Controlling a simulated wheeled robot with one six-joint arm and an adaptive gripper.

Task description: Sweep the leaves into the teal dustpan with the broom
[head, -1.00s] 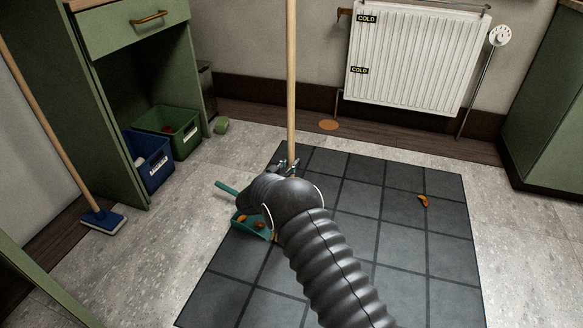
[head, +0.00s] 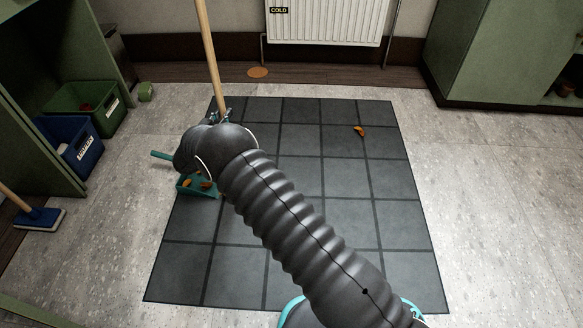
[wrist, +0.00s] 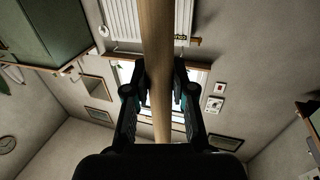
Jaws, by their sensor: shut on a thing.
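My gripper (head: 222,117) is shut on the wooden handle of the broom (head: 208,55). In the wrist view the handle (wrist: 157,45) runs between the two fingers (wrist: 159,95). The broom's head is hidden behind my arm. The teal dustpan (head: 186,190) lies on the dark tiled mat, partly covered by my arm, its handle pointing left. Orange-brown leaves (head: 187,183) lie in the dustpan. One orange leaf (head: 360,131) lies apart, on the mat's far right part.
A blue bin (head: 75,150) and a green bin (head: 85,108) stand in the cabinet at left. A blue-headed mop (head: 40,219) stands on the floor at the left edge. A radiator (head: 330,22) hangs at the back.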

